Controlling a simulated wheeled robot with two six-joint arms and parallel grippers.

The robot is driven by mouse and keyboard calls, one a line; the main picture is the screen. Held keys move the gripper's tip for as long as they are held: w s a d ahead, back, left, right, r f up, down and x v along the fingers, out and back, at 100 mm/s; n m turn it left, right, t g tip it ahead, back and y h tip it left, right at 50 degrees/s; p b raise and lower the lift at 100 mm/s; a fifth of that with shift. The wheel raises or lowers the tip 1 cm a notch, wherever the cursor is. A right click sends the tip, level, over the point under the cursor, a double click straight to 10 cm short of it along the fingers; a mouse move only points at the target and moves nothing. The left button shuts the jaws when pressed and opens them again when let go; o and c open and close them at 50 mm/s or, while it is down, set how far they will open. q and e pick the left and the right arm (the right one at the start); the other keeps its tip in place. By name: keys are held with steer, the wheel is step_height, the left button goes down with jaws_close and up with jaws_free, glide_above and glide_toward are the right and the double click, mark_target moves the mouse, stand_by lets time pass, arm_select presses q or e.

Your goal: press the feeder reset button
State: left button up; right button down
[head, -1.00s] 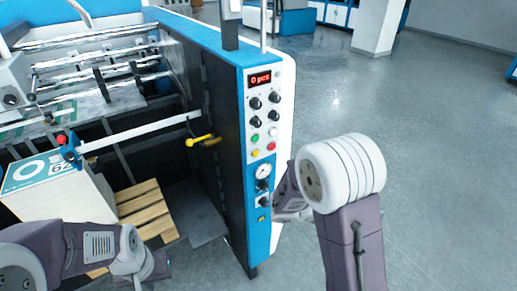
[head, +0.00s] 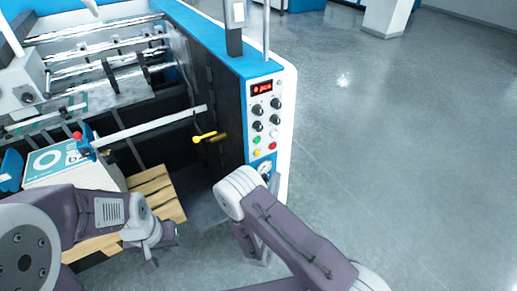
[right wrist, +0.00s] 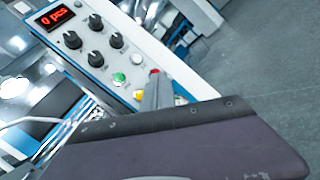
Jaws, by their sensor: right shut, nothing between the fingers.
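The control panel carries a green button (head: 257,142), a white button (head: 273,132), a yellow button (head: 257,153) and a red button (head: 273,145). I cannot read which is the feeder reset. In the right wrist view, the green (right wrist: 118,78), white (right wrist: 137,60), yellow (right wrist: 138,95) and red (right wrist: 155,72) buttons also show. My right gripper (right wrist: 156,82) is shut and empty, its tip close to the red button in that picture; contact cannot be told.
A yellow-handled lever (head: 204,137) is on the machine's inner side. A paper stack (head: 70,165) and wooden pallet (head: 158,190) stand left. Floor at right is clear.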

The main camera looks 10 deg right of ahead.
mark_target(257, 153)
steer(key=w+a+b, duration=0.2)
steer(key=w+a, duration=0.1)
steer(key=w, duration=0.5)
steer(key=shift+w, duration=0.2)
stand_by(0.6)
steer(key=shift+w+f+b, duration=0.1)
steer(key=shift+b, duration=0.25)
stand_by(1.2)
steer(key=shift+w+a, duration=0.1)
steer(key=shift+w, duration=0.2)
